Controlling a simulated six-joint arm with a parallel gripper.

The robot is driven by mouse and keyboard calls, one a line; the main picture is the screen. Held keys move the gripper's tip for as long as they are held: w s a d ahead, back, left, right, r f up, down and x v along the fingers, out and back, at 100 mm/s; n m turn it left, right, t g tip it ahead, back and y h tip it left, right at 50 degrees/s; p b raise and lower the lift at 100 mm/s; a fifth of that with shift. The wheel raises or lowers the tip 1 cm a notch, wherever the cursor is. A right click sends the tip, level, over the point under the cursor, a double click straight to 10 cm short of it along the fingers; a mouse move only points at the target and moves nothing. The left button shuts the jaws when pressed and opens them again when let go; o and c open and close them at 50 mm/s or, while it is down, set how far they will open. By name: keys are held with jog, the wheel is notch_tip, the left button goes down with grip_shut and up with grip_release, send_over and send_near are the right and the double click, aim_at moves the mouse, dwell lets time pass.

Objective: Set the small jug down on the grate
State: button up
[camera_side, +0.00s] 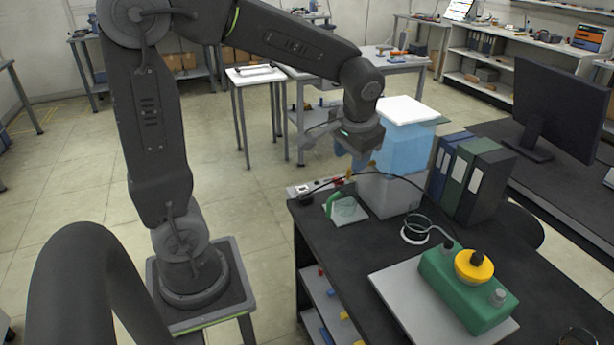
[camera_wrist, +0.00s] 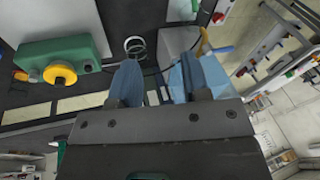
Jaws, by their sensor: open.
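A small clear jug (camera_side: 344,206) with a green handle appears to stand on a pale square plate (camera_side: 352,220), probably the grate, near the far left corner of the dark bench. I cannot make out bars on the plate. My gripper (camera_side: 350,158) is above the jug and apart from it, beside the tall blue and white container. In the wrist view my gripper (camera_wrist: 160,85) has its two blue fingers spread, with nothing held between them. I cannot pick out the jug clearly in that view; a finger may hide it.
The tall container (camera_side: 404,150) stands close to the right of my gripper, with upright binders (camera_side: 470,178) beyond it. A green device (camera_side: 465,292) with a yellow knob sits on a light board (camera_side: 392,285). A wire ring (camera_side: 415,229) and a black cable lie between.

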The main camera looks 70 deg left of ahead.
jog(key=s+d+r+m+t+h, duration=0.2)
jog(key=s+d, duration=0.6)
jog(key=s, duration=0.5)
jog(key=shift+s+d+r+m+t+h, duration=0.35)
jog(key=shift+r+t+h, duration=0.35)
jog(key=shift+t, duration=0.4)
